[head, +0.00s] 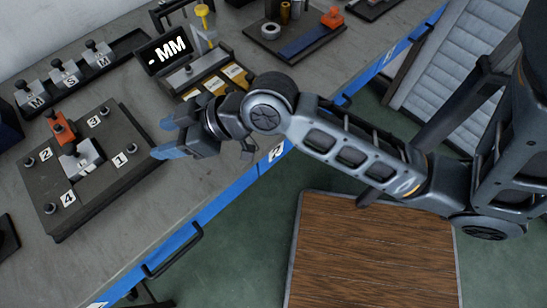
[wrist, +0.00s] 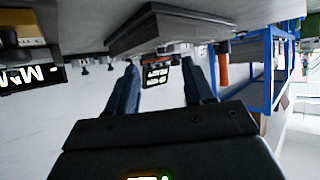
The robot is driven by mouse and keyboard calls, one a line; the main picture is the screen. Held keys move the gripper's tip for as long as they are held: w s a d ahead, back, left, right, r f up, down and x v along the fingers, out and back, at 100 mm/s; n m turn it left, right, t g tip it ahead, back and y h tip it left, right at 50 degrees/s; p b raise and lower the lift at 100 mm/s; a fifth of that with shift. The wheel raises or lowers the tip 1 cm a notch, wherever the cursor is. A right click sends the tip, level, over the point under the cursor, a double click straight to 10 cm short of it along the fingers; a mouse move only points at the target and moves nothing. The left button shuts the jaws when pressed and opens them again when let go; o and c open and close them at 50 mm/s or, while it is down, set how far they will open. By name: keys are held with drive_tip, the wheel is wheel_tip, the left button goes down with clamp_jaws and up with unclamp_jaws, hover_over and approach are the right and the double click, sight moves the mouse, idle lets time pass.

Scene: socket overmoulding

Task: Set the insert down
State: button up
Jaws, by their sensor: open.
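A silver metal insert (head: 82,157) with a black knob and a letter label too small to read sits on the middle of a dark fixture plate (head: 75,205). An orange clamp (head: 62,128) stands right behind it. My gripper (head: 165,138) is open and empty, to the right of the plate and apart from the insert. In the wrist view the blue fingers (wrist: 161,88) are spread with nothing between them. That view is upside down, and I cannot pick out the insert in it for certain.
A rack (head: 68,80) with similar inserts marked M, S, M lies behind. A display (head: 165,50) reading "- MM" and a tray of yellow-labelled parts (head: 218,85) stand behind my gripper. The blue bench edge (head: 225,200) runs in front.

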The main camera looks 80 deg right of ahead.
drive_tip(key=s+a+r+t+h, duration=0.1)
drive_tip(key=s+a+r, duration=0.1)
drive_tip(key=s, duration=0.9)
drive_tip(key=s+a+r+m+t, duration=0.1)
drive_tip(key=s+a+r, duration=0.1)
drive_tip(key=s, duration=1)
drive_tip(key=shift+a+r+m+t+h, duration=0.15)
drive_tip(key=shift+r+m+t+h, duration=0.15)
drive_tip(key=shift+h, duration=0.1)
